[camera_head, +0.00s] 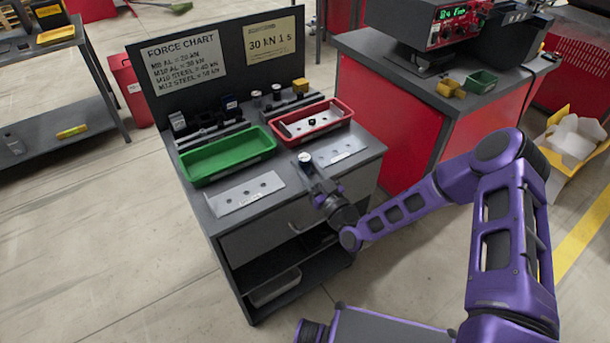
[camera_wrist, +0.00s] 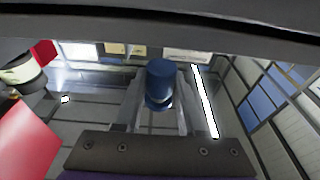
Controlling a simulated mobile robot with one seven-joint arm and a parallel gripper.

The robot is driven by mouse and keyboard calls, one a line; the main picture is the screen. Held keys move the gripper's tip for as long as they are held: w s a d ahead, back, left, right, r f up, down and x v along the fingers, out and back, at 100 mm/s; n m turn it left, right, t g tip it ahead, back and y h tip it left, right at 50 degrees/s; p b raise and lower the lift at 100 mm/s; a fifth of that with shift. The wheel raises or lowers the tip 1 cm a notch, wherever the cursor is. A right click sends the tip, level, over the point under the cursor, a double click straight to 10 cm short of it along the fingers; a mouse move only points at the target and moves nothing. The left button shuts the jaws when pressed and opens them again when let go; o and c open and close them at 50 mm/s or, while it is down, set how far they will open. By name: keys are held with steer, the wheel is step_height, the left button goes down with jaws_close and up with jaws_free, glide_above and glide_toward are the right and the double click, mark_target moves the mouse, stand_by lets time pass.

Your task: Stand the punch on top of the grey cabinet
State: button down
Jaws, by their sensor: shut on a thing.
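The grey cabinet (camera_head: 225,226) stands in the middle of the head view, with a dark top and an open lower shelf. My gripper (camera_head: 307,168) is over the front right part of its top. It is shut on a short cylinder, which I take to be the punch (camera_head: 304,158); its end looks pale in the head view. In the wrist view the punch (camera_wrist: 160,78) looks blue and stands between the two fingers (camera_wrist: 157,110). Its lower end is hidden, and I cannot tell whether it touches the top.
A green tray (camera_head: 227,171) and a red tray (camera_head: 345,108) lie on the cabinet top. A metal plate with holes (camera_head: 245,194) lies at the front left, another plate (camera_head: 340,150) at the right. A sign board (camera_head: 222,62) rises behind. A red bench (camera_head: 400,110) stands close on the right.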

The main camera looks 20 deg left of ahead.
steer(key=shift+f, duration=1.75)
steer(key=c, duration=0.8)
jaws_free()
steer(key=shift+o, duration=0.2)
